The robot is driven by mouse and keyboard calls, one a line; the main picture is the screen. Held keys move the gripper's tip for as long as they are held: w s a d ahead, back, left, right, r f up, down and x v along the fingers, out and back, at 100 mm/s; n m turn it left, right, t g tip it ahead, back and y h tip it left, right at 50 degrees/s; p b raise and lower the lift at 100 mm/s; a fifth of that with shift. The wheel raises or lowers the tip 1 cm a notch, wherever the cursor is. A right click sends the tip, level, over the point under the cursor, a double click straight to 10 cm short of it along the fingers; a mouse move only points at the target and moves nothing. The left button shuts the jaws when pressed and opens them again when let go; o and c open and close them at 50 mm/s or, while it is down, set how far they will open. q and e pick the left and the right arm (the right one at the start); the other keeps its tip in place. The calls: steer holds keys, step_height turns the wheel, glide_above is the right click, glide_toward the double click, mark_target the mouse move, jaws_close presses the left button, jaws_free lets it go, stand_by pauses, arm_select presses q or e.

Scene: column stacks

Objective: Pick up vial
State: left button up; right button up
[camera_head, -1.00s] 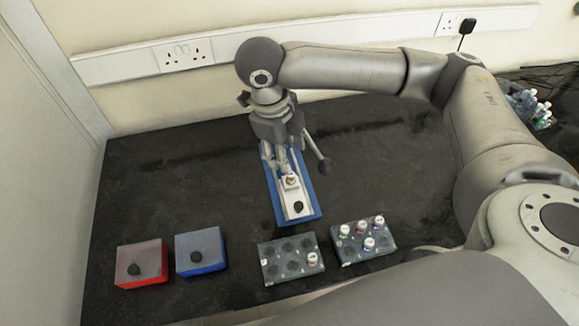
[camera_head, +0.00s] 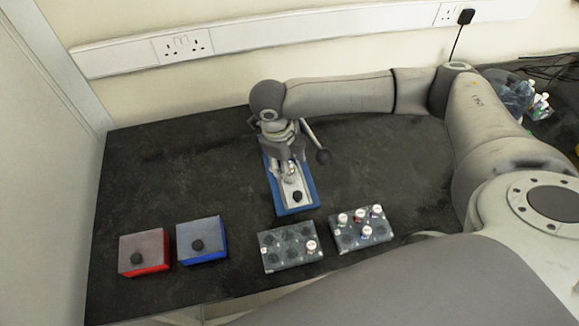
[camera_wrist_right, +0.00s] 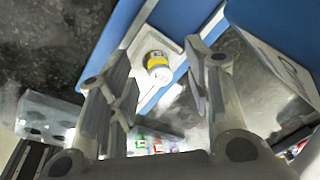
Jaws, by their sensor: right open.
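A vial with a white cap and yellow label (camera_wrist_right: 157,66) stands on the white and blue press-like device (camera_head: 295,209). In the right wrist view it lies between the two fingers of my right gripper (camera_wrist_right: 162,62), with a gap on each side. In the head view my right gripper (camera_head: 287,172) is low over the device, pointing down, and hides most of the vial. It is open and holds nothing. More vials stand in the right grey rack (camera_head: 346,240), and one vial (camera_head: 311,246) stands in the left grey rack (camera_head: 291,257). My left gripper is not in view.
A red box (camera_head: 144,254) and a blue box (camera_head: 202,240), each with a black knob, sit at the front left. Dark counter is clear left and right of the device.

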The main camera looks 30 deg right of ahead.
steer(key=shift+c, duration=0.5)
steer(key=c, duration=0.8)
steer(key=shift+c, duration=0.5)
steer(key=shift+r, duration=0.2)
